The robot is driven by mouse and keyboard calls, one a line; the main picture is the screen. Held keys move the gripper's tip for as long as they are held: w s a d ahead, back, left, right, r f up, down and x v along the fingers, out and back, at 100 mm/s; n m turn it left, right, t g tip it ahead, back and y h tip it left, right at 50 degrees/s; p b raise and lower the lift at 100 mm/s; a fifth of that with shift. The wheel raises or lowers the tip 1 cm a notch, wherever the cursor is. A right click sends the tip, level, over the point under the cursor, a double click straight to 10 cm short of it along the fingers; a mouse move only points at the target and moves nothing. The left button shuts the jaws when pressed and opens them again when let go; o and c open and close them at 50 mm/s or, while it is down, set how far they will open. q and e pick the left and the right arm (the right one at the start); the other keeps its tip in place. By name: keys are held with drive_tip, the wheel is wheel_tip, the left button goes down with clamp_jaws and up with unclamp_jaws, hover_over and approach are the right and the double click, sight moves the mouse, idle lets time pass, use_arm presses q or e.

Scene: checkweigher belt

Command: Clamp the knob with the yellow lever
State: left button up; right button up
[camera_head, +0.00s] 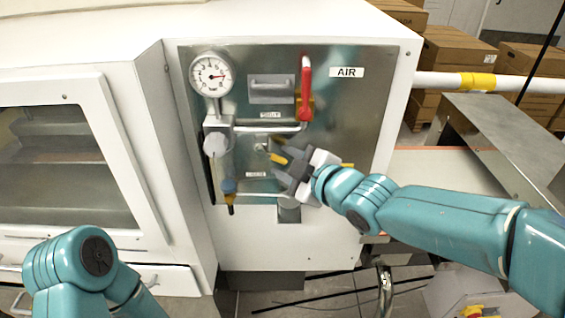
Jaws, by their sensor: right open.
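A steel panel (345,115) carries the air fittings. A pale grey knob (216,145) sits on the regulator at its left, below a round gauge (212,75). My right gripper (277,150) comes in from the right and is open in front of the panel's lower middle, to the right of the knob and apart from it. A small yellow piece (278,158) shows at its fingers; I cannot tell whether it is a lever or part of the gripper. The gripper hides the panel behind it. My left gripper is out of view; only its arm shows at lower left.
A red handle (305,90) stands upright above my right gripper, with yellow beside it. A blue and yellow fitting (229,190) hangs below the knob. A white pipe (455,82) runs right, near cardboard boxes (455,55). A windowed cabinet (65,165) stands left.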

drive_tip(key=shift+w+a+f, duration=0.1)
drive_tip(key=shift+w+a, duration=0.4)
drive_tip(key=shift+w+f, duration=0.1)
drive_tip(key=shift+w, duration=0.15)
drive_tip(key=shift+s, duration=0.1)
clamp_jaws()
